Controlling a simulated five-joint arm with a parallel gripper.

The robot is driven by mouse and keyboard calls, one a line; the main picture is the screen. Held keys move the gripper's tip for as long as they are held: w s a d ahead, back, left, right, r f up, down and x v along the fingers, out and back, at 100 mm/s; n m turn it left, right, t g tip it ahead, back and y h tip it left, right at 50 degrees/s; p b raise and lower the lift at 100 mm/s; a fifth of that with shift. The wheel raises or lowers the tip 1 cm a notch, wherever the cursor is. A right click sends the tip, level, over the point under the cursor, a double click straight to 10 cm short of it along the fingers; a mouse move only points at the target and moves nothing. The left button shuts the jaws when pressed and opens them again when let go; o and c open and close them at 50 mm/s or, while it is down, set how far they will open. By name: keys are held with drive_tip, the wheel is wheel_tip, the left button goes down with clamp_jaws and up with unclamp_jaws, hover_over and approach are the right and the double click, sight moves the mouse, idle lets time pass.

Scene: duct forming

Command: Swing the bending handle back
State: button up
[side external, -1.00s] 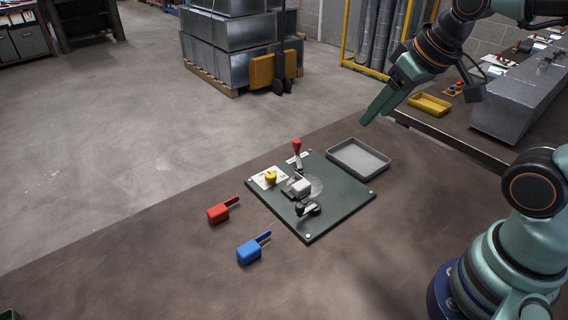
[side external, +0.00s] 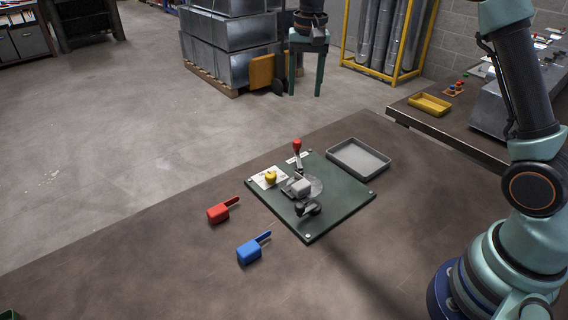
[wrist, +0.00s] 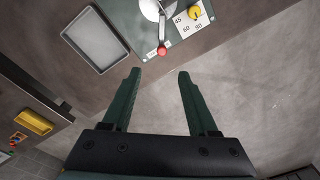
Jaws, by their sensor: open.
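The bending handle (side external: 297,147) has a red knob and stands at the back of a dark green base plate (side external: 340,200) on the table. In the wrist view its red knob (wrist: 162,51) shows near the top, just beyond and between my fingertips. A grey bending block (side external: 300,186) and a black clamp lever (side external: 308,208) sit on the plate. A yellow knob (side external: 271,177) stands on a white card with angle numbers (wrist: 187,20). My gripper (side external: 306,92) is open and empty, high above and behind the plate, pointing down. It also shows in the wrist view (wrist: 160,75).
A grey tray (side external: 358,157) lies right behind the plate. A red tool (side external: 222,211) and a blue tool (side external: 252,248) lie at the left front. A yellow tray (side external: 430,103) sits on the bench at the right. The table left of the tools is clear.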

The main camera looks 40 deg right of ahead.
sight(297, 140)
drive_tip(key=shift+m+g, duration=0.4)
drive_tip(key=shift+m, duration=0.1)
drive_tip(key=f, duration=0.5)
drive_tip(key=w+f, duration=0.1)
drive_tip(key=f, duration=0.4)
drive_tip(key=w+f, duration=0.1)
drive_tip(key=f, duration=0.4)
drive_tip(key=shift+w+d+f, duration=0.15)
drive_tip(key=shift+f, duration=0.15)
clamp_jaws()
drive_tip(key=shift+r, duration=0.1)
idle(0.4)
